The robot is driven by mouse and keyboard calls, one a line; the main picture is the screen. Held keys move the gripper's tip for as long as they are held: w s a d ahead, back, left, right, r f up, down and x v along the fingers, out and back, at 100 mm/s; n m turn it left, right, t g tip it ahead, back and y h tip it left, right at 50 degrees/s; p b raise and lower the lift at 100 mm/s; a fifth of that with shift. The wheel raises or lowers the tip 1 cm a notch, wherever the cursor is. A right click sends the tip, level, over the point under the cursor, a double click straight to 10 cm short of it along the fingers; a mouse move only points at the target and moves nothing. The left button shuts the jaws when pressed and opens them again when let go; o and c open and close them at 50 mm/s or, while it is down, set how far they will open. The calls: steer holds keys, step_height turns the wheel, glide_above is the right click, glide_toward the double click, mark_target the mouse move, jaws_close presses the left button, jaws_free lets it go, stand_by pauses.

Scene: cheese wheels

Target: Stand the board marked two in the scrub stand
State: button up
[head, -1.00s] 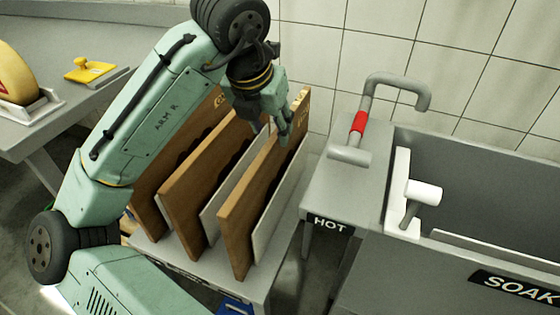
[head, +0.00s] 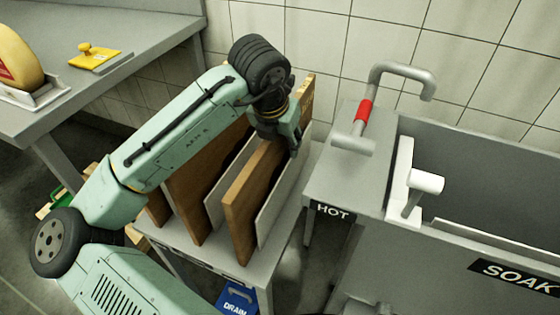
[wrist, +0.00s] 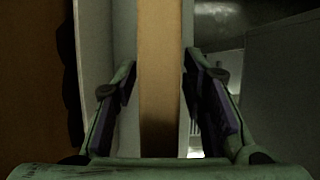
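Several wooden boards stand on edge in a row on a grey stand (head: 270,265), with pale panels between them. The rightmost board (head: 243,215) is under my gripper (head: 291,148). In the wrist view, the board's narrow edge (wrist: 160,45) runs between the two fingers of my gripper (wrist: 160,75). The fingers are spread, one on each side, with little room at the tips; I see no clear grip. A dark mark shows on the board's far upper end, but I cannot read it. The number two and a scrub stand label are not legible in any view.
A grey sink marked SOAK (head: 470,235) stands at the right, with a white fitting (head: 400,190) on its edge. A counter marked HOT (head: 325,180) carries a red-banded pipe (head: 363,110). A table (head: 70,115) holds cheese (head: 15,60) and a yellow tool (head: 90,57).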

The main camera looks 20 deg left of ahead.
steer(key=shift+c, duration=0.5)
jaws_close()
steer(key=shift+r, duration=0.1)
stand_by(0.4)
